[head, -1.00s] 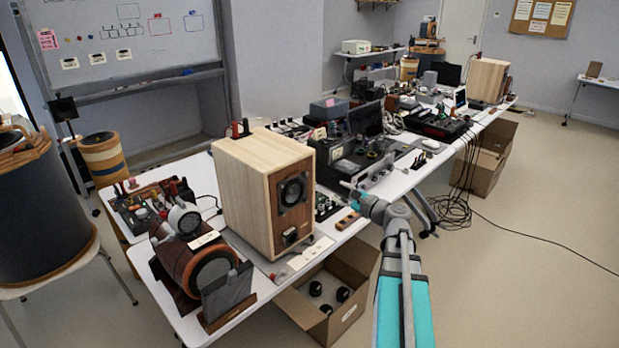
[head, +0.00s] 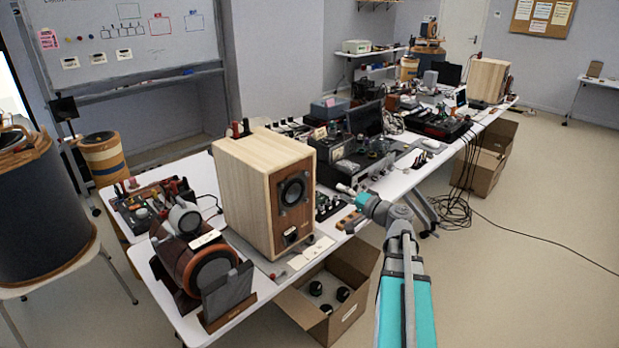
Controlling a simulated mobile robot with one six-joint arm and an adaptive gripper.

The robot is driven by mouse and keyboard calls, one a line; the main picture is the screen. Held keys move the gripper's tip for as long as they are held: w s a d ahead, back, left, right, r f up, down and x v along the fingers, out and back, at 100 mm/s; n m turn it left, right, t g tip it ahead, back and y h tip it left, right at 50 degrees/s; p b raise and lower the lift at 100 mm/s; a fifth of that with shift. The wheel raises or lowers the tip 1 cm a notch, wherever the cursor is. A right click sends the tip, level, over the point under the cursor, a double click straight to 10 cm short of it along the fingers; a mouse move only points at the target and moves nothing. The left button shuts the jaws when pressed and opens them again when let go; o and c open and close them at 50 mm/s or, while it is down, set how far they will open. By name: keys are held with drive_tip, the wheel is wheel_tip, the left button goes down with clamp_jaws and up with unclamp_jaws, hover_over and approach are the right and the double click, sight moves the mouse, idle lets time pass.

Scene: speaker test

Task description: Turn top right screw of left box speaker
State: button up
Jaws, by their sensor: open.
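The left box speaker (head: 240,192) is a light wooden box standing upright near the front end of the long white table. Its darker front panel carries a round black driver (head: 292,190) and a smaller black part low down. Small fittings sit around the driver, but the screws are too small to make out one by one. My gripper (head: 341,188) is in front of the panel, to the right of the driver and apart from the speaker. It points left toward the panel. It is open and appears empty, though its fingers are tiny here.
A second wooden box speaker (head: 486,82) stands at the table's far end. Electronics crowd the table behind my gripper. A brown round-bodied device (head: 205,270) stands left of the near speaker. An open cardboard box (head: 347,272) lies below the table edge. The floor at right is mostly clear.

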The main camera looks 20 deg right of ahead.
sight(307, 175)
idle(0.4)
drive_tip(key=x, duration=1.3)
drive_tip(key=shift+w, duration=0.4)
drive_tip(key=shift+a, duration=0.1)
clamp_jaws()
drive_tip(key=shift+a, duration=0.35)
drive_tip(key=shift+d, duration=0.3)
